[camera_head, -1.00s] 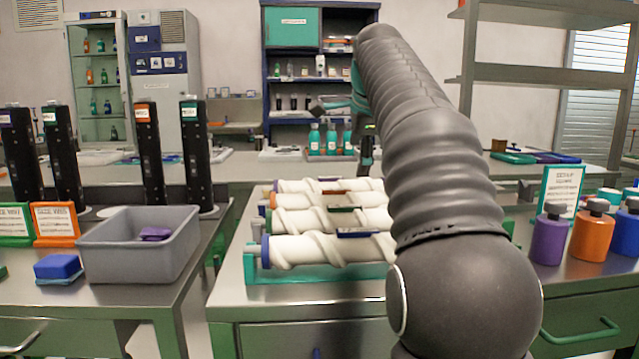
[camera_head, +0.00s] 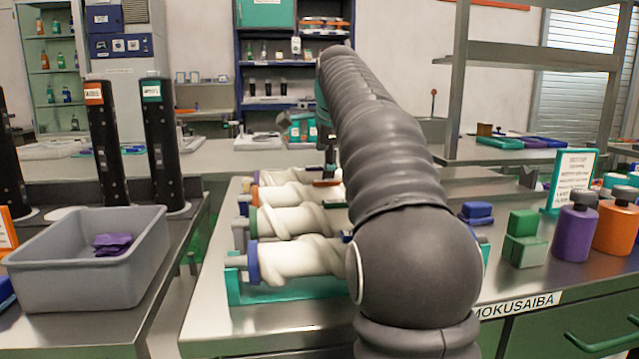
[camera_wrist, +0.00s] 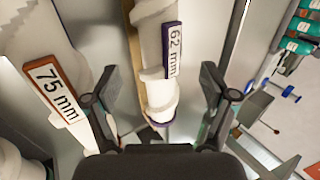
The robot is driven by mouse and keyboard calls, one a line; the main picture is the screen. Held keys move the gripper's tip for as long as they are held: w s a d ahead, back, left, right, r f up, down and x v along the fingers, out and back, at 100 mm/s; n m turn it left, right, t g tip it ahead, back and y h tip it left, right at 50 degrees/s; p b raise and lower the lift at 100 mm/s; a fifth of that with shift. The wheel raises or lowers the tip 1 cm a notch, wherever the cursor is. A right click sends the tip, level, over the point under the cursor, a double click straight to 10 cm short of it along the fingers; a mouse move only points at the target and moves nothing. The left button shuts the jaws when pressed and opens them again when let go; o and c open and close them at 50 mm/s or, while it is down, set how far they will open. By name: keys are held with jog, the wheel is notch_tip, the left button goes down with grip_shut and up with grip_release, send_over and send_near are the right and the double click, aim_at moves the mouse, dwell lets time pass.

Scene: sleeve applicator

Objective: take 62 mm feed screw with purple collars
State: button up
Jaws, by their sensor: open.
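The 62 mm feed screw (camera_wrist: 157,94) is white, with a purple label reading "62 mm" and a purple collar at its near end in the wrist view. In the head view its purple collar (camera_head: 241,184) shows at the back of the row of screws. My gripper (camera_wrist: 160,74) is open, with one finger on each side of this screw, apart from it as far as I can see. In the head view my arm hides much of the gripper and the screws' right ends.
An orange-labelled 75 mm screw (camera_wrist: 58,92) lies left of it in the wrist view. Green-collared (camera_head: 290,220) and blue-collared (camera_head: 300,258) screws lie nearer in the head view. A grey bin (camera_head: 60,275) holds purple cloth-like pieces. Purple (camera_head: 574,232) and orange (camera_head: 612,228) bottles stand right.

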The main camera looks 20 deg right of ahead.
aim_at(321, 172)
jog(key=shift+a+b+x, duration=0.2)
jog(key=shift+b+x, duration=0.3)
jog(key=shift+x, duration=2.35)
jog(key=shift+s, duration=0.1)
grip_shut()
